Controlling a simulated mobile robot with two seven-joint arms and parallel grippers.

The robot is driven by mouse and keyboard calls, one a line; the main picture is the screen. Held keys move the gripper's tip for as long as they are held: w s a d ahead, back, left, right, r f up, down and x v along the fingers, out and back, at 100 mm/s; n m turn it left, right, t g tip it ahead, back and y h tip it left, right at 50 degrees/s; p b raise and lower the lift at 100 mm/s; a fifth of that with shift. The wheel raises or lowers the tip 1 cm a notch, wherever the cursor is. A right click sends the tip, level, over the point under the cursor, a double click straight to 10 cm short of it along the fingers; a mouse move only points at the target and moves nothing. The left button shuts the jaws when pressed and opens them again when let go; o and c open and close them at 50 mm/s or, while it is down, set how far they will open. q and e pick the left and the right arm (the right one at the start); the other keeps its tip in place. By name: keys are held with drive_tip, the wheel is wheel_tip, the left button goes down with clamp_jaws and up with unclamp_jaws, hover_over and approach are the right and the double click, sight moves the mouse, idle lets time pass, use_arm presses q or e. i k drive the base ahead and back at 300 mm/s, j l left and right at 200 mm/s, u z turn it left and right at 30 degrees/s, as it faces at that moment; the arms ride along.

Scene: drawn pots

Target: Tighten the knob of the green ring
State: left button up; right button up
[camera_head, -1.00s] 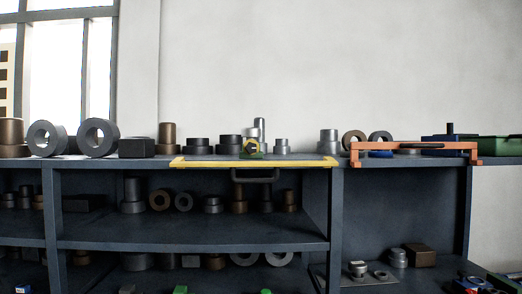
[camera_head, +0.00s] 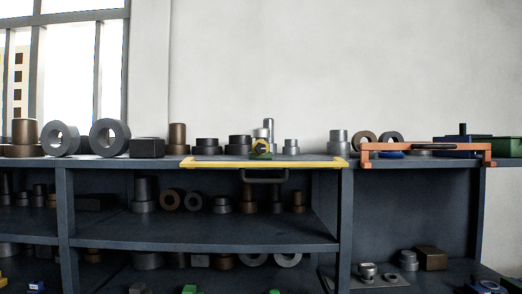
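A small green piece (camera_head: 260,156) stands on the bench top near the middle, with a yellow ring-like part (camera_head: 260,146) with a dark centre on it. It is too small for me to make out a knob or to tell whether this is the green ring. It stands behind a yellow bar frame (camera_head: 215,163) at the bench's front edge. Neither of my grippers shows in this view.
The dark bench (camera_head: 210,240) holds several metal cylinders and rings, such as a grey ring (camera_head: 97,130). An orange frame (camera_head: 375,149) and a green box (camera_head: 507,147) stand at the right. A dark handle (camera_head: 264,179) hangs below the yellow frame. The shelves hold more parts.

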sight(260, 147)
drive_tip(key=z, duration=0.4)
drive_tip(key=j+z, duration=0.6)
drive_tip(key=j, duration=0.25)
drive_tip(key=j+z, duration=0.2)
drive_tip(key=j, duration=0.65)
